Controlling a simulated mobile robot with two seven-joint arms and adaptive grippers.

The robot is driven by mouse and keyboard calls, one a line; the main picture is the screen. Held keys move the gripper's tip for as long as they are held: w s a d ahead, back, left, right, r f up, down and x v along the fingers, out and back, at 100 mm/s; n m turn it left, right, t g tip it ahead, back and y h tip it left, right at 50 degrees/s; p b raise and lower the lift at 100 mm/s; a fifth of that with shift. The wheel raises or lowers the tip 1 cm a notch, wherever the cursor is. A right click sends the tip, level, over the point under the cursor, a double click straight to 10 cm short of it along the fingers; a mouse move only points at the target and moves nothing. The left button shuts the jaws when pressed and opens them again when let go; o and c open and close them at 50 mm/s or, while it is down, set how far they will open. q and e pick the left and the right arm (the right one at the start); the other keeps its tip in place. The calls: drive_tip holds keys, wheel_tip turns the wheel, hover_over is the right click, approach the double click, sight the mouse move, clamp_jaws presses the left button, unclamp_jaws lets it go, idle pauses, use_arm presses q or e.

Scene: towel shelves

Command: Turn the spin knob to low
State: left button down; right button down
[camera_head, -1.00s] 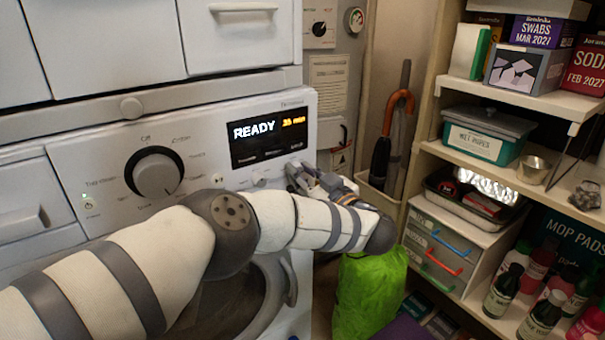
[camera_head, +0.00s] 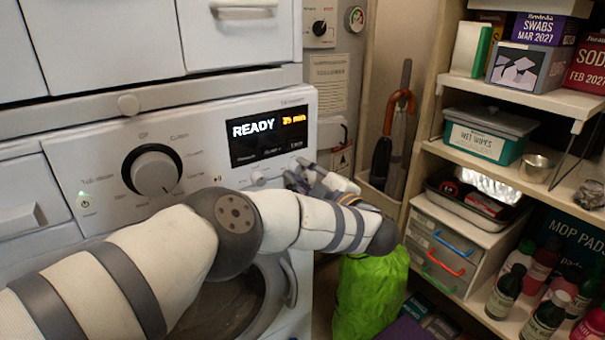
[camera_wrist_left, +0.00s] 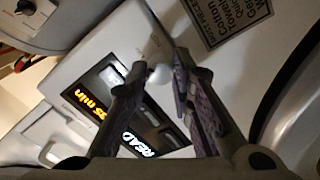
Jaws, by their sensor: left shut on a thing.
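The white washer's control panel (camera_head: 105,150) has a big dark-ringed dial (camera_head: 155,172) and a lit display (camera_head: 268,136) reading READY with minutes beside it. A small white knob (camera_head: 258,178) sits below the display. My left gripper (camera_head: 298,178) is at the panel's right end, its fingers largely side-on. In the left wrist view, another small white knob (camera_wrist_left: 158,76) is between the fingertips of my left gripper (camera_wrist_left: 155,72), which is shut on it. The knob's setting and the small labels around it cannot be read. My right gripper is not in view.
My left arm crosses in front of the washer door. Shelves (camera_head: 575,102) with boxes, bottles and a wet wipes tub (camera_head: 487,135) stand at the right. An umbrella (camera_head: 390,130) stands behind the gripper.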

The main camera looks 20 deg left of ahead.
use_arm(q)
drive_tip(key=shift+f+n, duration=0.1)
drive_tip(key=shift+n, duration=0.6)
drive_tip(key=c, duration=1.4)
unclamp_jaws()
drive_tip(key=v, duration=1.2)
